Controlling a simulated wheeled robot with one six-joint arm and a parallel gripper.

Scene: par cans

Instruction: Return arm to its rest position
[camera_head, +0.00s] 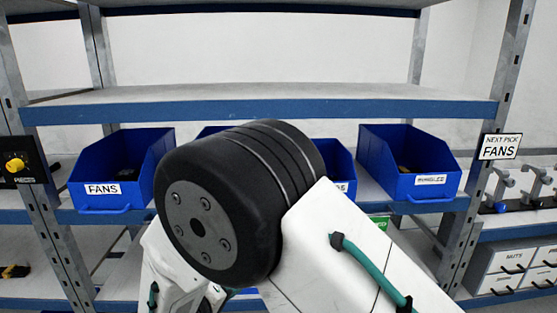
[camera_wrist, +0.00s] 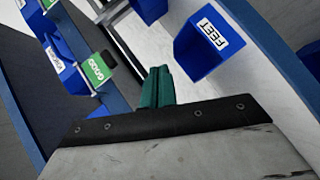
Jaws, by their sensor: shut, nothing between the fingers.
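My arm fills the middle of the head view, with a black round joint and white links in front of the shelf. My gripper is not visible in the head view. In the wrist view my gripper (camera_wrist: 158,88) shows as two green fingers pressed together, shut with nothing between them. The fingers point toward the shelf and touch nothing that I can see.
A NEXT PICK FANS sign (camera_head: 500,147) hangs right.

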